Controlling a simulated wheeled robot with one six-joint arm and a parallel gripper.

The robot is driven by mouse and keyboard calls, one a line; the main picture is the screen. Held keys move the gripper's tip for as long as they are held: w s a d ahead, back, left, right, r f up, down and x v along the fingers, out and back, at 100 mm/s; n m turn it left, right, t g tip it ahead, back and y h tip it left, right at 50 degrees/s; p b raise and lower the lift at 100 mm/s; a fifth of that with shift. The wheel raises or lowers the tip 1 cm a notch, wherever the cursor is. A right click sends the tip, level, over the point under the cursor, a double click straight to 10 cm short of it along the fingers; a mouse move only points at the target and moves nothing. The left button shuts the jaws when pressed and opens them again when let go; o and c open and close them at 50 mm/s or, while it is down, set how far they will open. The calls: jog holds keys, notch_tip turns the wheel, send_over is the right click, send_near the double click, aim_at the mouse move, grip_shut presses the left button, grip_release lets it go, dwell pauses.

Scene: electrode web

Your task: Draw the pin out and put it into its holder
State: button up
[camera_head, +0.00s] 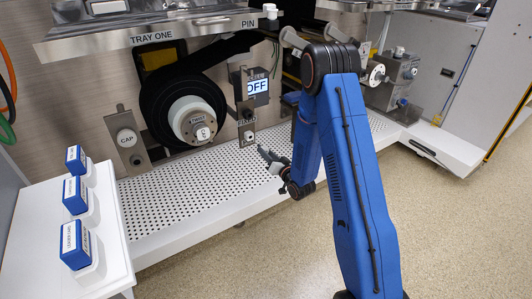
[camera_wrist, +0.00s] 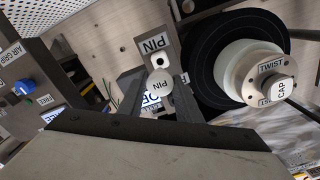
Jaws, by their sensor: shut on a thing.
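In the wrist view the round pale head of the pin (camera_wrist: 160,84), marked PIN, sits between the fingertips of my gripper (camera_wrist: 166,92), which is shut on it. Its shaft is hidden behind the head. Just past it stands a grey metal plate (camera_wrist: 153,40) labelled PIN, with a small white fitting with a dark hole (camera_wrist: 159,60) showing above the pin head. I cannot tell whether the pin touches the plate. In the head view my gripper (camera_head: 264,153) is in front of and below the upright plate (camera_head: 240,90); the pin is too small to make out there.
The black reel (camera_head: 160,100) with its white hub and cap (camera_head: 203,133) is left of my gripper. A CAP bracket (camera_head: 126,137) stands further left. A perforated white deck (camera_head: 185,190) lies below, mostly clear. The TRAY ONE shelf (camera_head: 150,38) overhangs above.

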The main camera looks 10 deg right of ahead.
jog(key=shift+x, duration=2.9)
jog(key=shift+x, duration=2)
jog(key=o, duration=1.3)
jog(key=shift+c, duration=0.2)
jog(key=v, duration=1.7)
jog(key=shift+s, duration=0.2)
jog(key=shift+r, duration=0.1)
